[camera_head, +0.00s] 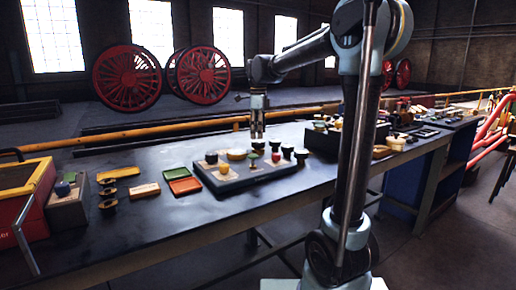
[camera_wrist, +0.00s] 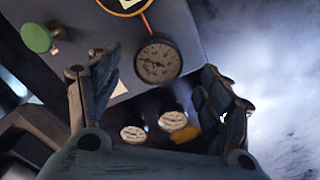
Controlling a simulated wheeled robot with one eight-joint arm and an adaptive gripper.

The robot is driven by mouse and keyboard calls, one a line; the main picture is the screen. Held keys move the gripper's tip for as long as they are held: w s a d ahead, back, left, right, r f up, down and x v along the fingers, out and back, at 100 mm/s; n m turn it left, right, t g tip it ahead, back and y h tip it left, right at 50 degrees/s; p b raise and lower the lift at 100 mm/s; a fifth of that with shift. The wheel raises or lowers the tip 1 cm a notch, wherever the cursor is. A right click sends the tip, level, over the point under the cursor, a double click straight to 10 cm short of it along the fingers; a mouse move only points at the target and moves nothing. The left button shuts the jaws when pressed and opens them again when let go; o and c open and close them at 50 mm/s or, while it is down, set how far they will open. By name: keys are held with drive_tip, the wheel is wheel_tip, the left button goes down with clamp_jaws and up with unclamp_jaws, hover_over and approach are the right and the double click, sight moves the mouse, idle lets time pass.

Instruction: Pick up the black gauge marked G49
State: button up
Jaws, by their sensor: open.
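My gripper (camera_head: 257,133) is open and empty, pointing down above the far side of the grey board (camera_head: 240,186) on the workbench. In the wrist view, a round black-rimmed gauge with a grey dial (camera_wrist: 158,62) lies between and beyond my open fingers (camera_wrist: 157,72), at the edge of the grey board (camera_wrist: 182,22). Two smaller-looking pale-faced gauges (camera_wrist: 133,134) (camera_wrist: 173,121) show lower down between the fingers. In the head view, black round pieces (camera_head: 301,154) (camera_head: 287,149) stand by the board's right end. I cannot read G49 on any gauge.
A green knob (camera_wrist: 36,38) stands on the board. Green and orange trays (camera_head: 183,185) lie left of it on the dark bench (camera_head: 150,232). A red toolbox (camera_head: 22,205) stands far left. A dark crate (camera_head: 345,138) stands to the right. The bench's front left is clear.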

sight(258, 141)
drive_tip(key=shift+f, duration=2.65)
drive_tip(key=c, duration=1.3)
